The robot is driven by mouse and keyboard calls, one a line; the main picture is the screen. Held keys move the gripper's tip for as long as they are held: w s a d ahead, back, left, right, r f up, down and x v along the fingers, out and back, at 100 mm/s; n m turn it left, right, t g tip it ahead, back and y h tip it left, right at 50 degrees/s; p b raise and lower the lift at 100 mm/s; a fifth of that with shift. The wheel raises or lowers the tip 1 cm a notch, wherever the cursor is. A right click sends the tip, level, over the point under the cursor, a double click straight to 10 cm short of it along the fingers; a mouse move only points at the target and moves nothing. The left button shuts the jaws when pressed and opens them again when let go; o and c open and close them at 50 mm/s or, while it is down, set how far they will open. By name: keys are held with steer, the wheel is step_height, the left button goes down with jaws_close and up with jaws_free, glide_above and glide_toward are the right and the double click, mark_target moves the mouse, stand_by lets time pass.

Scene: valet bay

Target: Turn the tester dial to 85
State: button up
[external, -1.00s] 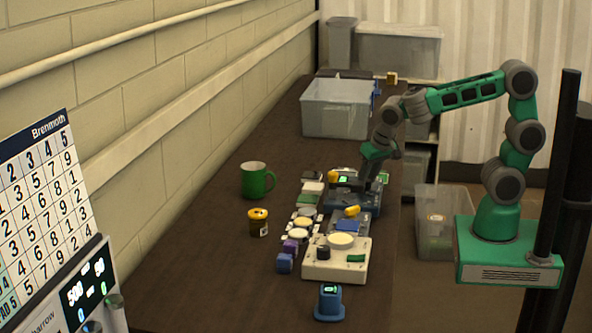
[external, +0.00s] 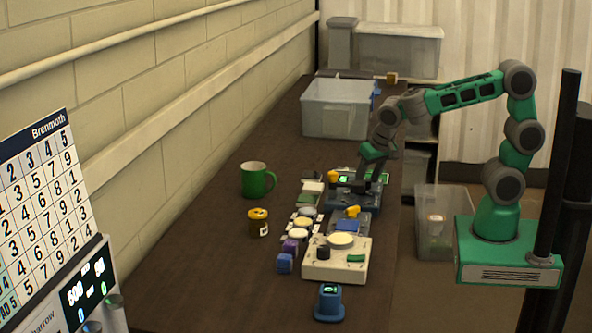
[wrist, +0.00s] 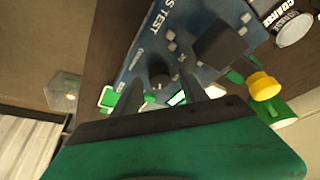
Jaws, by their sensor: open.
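The tester (external: 350,203) is a dark blue box on the bench, with a small lit screen; in the wrist view its blue face (wrist: 133,65) carries white lettering ending in "TEST". A dark round dial (wrist: 159,73) shows on that face, its pointer setting too small to read. My gripper (wrist: 160,88) is open, its two dark fingers pointing at the tester face on either side of the dial. In the external view my gripper (external: 366,182) is low over the tester. I cannot tell whether the fingers touch the dial. The lit screen (wrist: 177,99) is partly hidden by a finger.
A clear bin (external: 325,112) stands behind. The bench's left front is clear.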

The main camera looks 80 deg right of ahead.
steer(key=v, duration=0.7)
steer(key=shift+s+r, duration=0.2)
steer(key=shift+r, duration=0.15)
steer(key=shift+a+r+p, duration=0.1)
steer(key=shift+p, duration=0.2)
steer(key=s+d+r+m+p, duration=0.1)
steer(key=d+r+p, duration=0.3)
steer(key=r, duration=0.1)
steer(key=w+f+n, duration=0.1)
steer(key=f, duration=0.3)
steer(key=w+a+f+n, duration=0.1)
steer(key=f, duration=0.3)
steer(key=w+f+n+y, duration=0.1)
steer(key=f+n, duration=0.1)
steer(key=f, duration=0.2)
steer(key=shift+a+f+t+p, duration=0.2)
steer(key=shift+a+t+p, duration=0.15)
steer(key=shift+a+t, duration=0.05)
